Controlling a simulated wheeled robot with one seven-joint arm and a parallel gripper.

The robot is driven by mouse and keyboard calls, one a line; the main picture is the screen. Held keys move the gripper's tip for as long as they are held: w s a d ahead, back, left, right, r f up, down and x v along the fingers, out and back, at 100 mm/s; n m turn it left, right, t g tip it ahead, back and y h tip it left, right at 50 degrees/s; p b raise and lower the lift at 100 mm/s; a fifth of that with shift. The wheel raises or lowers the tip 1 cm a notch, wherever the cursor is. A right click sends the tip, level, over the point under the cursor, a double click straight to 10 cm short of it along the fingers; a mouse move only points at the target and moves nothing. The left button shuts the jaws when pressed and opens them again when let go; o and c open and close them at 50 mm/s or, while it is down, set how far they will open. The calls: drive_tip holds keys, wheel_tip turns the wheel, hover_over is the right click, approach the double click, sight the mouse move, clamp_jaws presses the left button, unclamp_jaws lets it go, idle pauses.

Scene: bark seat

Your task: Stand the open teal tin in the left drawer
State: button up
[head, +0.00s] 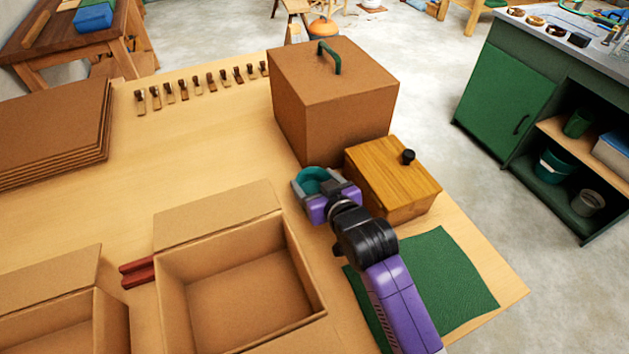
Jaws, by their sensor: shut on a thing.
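The open teal tin (312,178) is round, with its open top facing up. It is between the grey fingers of my gripper (321,186), which is shut on it. The tin looks upright, and my gripper hides its near side. It is in front of the large brown box, left of the small wooden box. I cannot tell whether its base touches the table. I see nothing that is plainly a left drawer.
The large brown box (333,95) has a green handle on top. The small wooden box (385,172) has a black knob. Open cardboard boxes (303,262) (113,325) stand in front, with red bars (137,272) between. A green mat (450,275) lies right. The table's middle left is clear.

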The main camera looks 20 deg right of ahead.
drive_tip(key=o, duration=1.4)
drive_tip(key=shift+f, duration=0.1)
drive_tip(key=shift+o, duration=0.2)
drive_tip(key=shift+s+r, duration=0.1)
drive_tip(key=shift+r, duration=0.1)
drive_tip(key=v, duration=1.1)
drive_tip(key=shift+s+r, duration=0.2)
drive_tip(key=shift+s, duration=0.15)
drive_tip(key=shift+s+f, duration=0.1)
